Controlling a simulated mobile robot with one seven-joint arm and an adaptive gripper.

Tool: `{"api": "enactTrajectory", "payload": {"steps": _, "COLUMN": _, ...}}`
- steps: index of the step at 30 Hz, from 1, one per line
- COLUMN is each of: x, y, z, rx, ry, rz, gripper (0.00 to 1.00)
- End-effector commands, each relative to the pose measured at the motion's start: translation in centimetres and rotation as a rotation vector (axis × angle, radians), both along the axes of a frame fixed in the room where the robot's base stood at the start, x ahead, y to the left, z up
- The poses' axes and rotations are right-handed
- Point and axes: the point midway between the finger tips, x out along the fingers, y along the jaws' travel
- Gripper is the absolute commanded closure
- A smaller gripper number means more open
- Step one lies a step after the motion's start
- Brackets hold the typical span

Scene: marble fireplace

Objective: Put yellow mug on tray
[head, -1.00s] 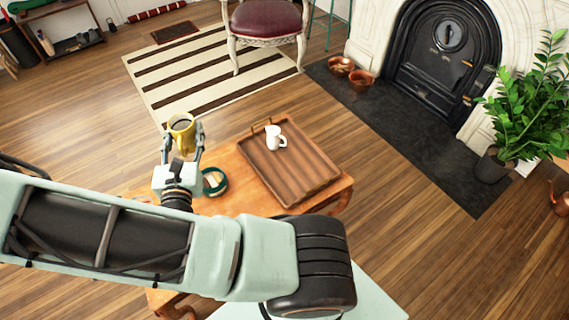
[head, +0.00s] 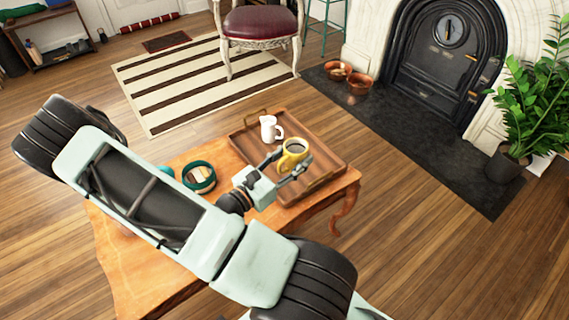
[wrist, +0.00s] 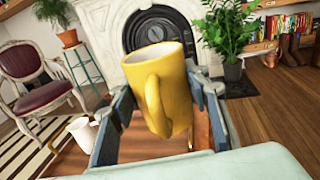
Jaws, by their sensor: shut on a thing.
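The yellow mug (head: 293,154) is held upright between the fingers of my gripper (head: 288,172), in front of the white mug and over the wooden tray (head: 322,155). In the wrist view the yellow mug (wrist: 160,88) fills the middle, its handle facing the camera, with my gripper's fingers (wrist: 160,110) on both sides of it. The tray's brown floor (wrist: 140,145) shows below the mug. The mug looks raised above the tray; the exact gap cannot be told. The tray lies on the orange wooden table (head: 130,262).
A white mug (head: 270,129) stands on the tray's far part. A green-rimmed round thing (head: 199,178) lies on the table left of the tray. A red chair (head: 262,27), copper bowls (head: 359,83) and a potted plant (head: 520,105) stand beyond the table.

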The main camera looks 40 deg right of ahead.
Motion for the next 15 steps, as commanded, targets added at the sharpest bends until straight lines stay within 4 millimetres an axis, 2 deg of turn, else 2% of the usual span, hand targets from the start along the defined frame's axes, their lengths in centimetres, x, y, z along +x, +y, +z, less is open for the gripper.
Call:
{"api": "enactTrajectory", "payload": {"steps": 1, "x": -1.0, "y": -0.8, "z": -1.8, "rx": -0.001, "ry": -0.001, "rz": -0.04, "gripper": 0.92}}
{"api": "enactTrajectory", "payload": {"steps": 3, "x": -2.3, "y": -1.5, "z": -2.9, "rx": 0.001, "ry": -0.003, "rz": -0.086, "gripper": 0.92}}
{"api": "enactTrajectory", "payload": {"steps": 9, "x": -4.4, "y": -2.6, "z": -4.6, "rx": 0.004, "ry": -0.008, "rz": -0.166, "gripper": 0.92}}
{"api": "enactTrajectory", "payload": {"steps": 12, "x": -4.4, "y": -3.0, "z": -5.1, "rx": 0.005, "ry": -0.011, "rz": -0.18, "gripper": 0.92}}
{"api": "enactTrajectory", "payload": {"steps": 15, "x": -3.1, "y": -3.7, "z": -5.9, "rx": 0.005, "ry": -0.013, "rz": -0.184, "gripper": 0.92}}
